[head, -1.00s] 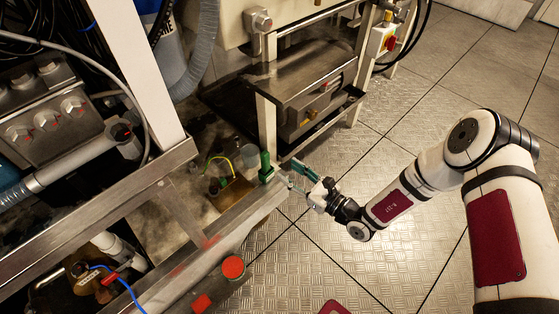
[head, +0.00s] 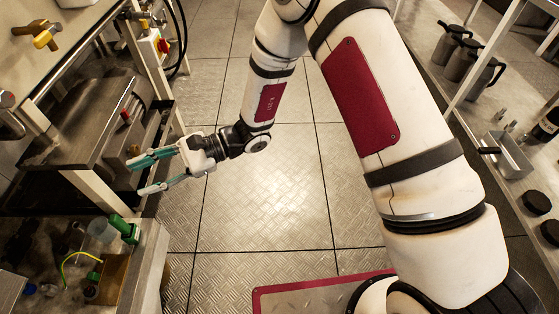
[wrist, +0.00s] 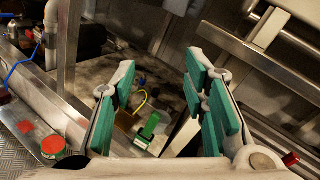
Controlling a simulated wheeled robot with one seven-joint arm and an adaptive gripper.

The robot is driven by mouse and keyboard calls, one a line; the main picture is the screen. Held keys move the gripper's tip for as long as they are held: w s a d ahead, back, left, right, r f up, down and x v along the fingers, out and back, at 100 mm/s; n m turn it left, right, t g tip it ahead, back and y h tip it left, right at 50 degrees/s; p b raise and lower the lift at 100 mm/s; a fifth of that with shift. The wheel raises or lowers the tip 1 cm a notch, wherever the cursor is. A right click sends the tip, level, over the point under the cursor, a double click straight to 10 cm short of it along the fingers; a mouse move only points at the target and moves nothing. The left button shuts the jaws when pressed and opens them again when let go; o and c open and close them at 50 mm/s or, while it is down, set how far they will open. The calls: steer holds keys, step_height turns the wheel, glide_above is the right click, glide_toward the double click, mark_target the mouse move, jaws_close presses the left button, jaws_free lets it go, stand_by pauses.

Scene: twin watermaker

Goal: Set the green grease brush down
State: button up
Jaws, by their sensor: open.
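The green grease brush (head: 124,228) appears as a green piece at the corner of the low metal bench (head: 148,262) at lower left in the head view. It also shows between my fingers, farther off, in the wrist view (wrist: 151,125). My gripper (head: 147,177) is open and empty, with its green-padded fingers spread. It hangs above and apart from the brush, beside the steel press frame. In the wrist view both fingers of my gripper (wrist: 160,78) frame the bench. The brush's lower end is hard to make out.
A clear cup (head: 101,231) and a box with a yellow wire (head: 112,278) sit beside the brush. A steel machine (head: 75,150) stands close left of my gripper. A side bench with dark jugs (head: 468,60) is at right. The tiled floor between is clear.

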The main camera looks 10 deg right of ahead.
steer(key=s+d+r+n+h, duration=0.4)
steer(key=d+r, duration=0.3)
steer(key=d, duration=0.1)
steer(key=s+d+r+n+h, duration=0.3)
steer(key=s+d+r+n, duration=0.15)
steer(key=d+r, duration=0.35)
steer(key=s+d+r+t+h, duration=0.1)
steer(key=s+d+t+h, duration=0.2)
steer(key=d, duration=0.9)
steer(key=s+d+r+t+h, duration=0.1)
steer(key=s+d+t+h, duration=0.2)
steer(key=s+d+h, duration=0.3)
steer(key=s+d, duration=0.4)
steer(key=d, duration=0.3)
steer(key=shift+s+d+r+t+h, duration=0.3)
steer(key=shift+r, duration=0.05)
steer(key=shift+n, duration=0.25)
